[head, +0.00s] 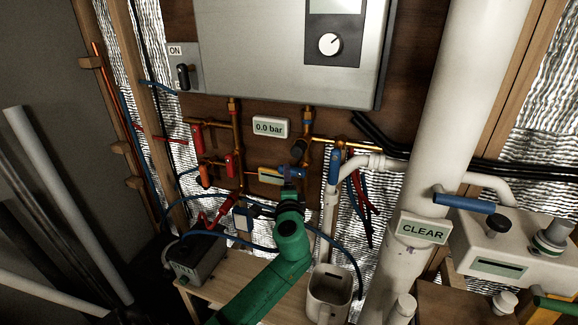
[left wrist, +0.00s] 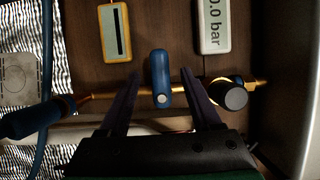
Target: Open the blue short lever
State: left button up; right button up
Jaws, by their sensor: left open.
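The blue short lever (head: 297,172) sits on the copper pipework below the heater, just beyond the end of my green left arm. In the left wrist view the short lever (left wrist: 160,76) stands between the two dark fingers, with a visible gap on each side. My left gripper (left wrist: 161,84) is open around it and holds nothing. In the head view the left gripper (head: 290,182) is small and dark, partly overlapping the lever's surroundings. My right gripper is not in view.
A longer blue lever (head: 335,165) hangs to the right; it also shows in the wrist view (left wrist: 30,120). Red levers (head: 229,164) are on the left. A black round knob (left wrist: 235,98) is close to the right finger. The pressure display (head: 269,128) reads 0.0 bar.

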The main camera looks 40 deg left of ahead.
pick_arm(q)
jog(key=x, duration=0.5)
jog(key=shift+w+a+p, duration=0.15)
jog(key=shift+p, duration=0.15)
grip_shut()
jog(key=shift+f, duration=0.1)
dwell(0.9)
